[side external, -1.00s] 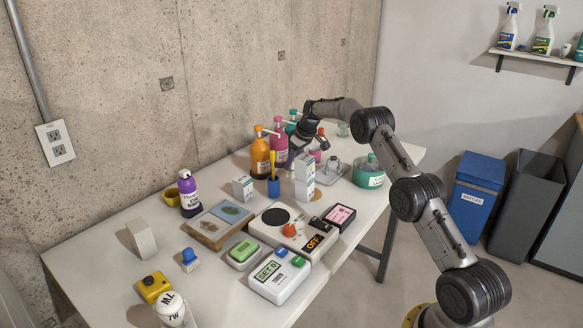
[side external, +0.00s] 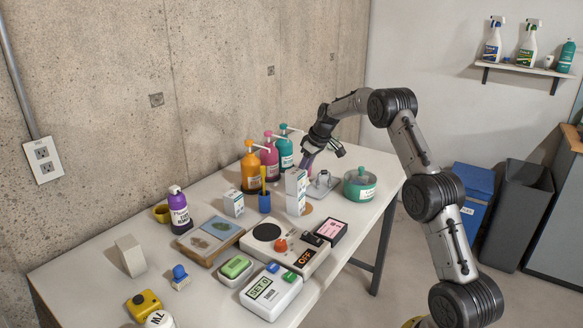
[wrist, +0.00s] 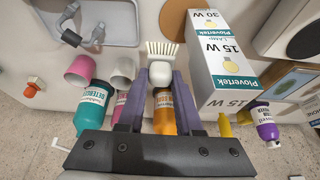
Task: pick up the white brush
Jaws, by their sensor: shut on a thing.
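The white brush (wrist: 162,73) shows in the wrist view between my fingertips, with its pale bristles pointing to the top of the picture. My gripper (wrist: 160,80) is shut on its white body, one purple-grey finger on each side. In the side view my gripper (side external: 307,164) is above the far part of the table, beside the pump bottles. The brush cannot be made out there.
White light-bulb boxes (side external: 296,190) stand near my gripper. Orange (side external: 250,172), pink (side external: 269,160) and teal (side external: 285,153) pump bottles line the wall side. A green lidded pot (side external: 360,186) stands to the right.

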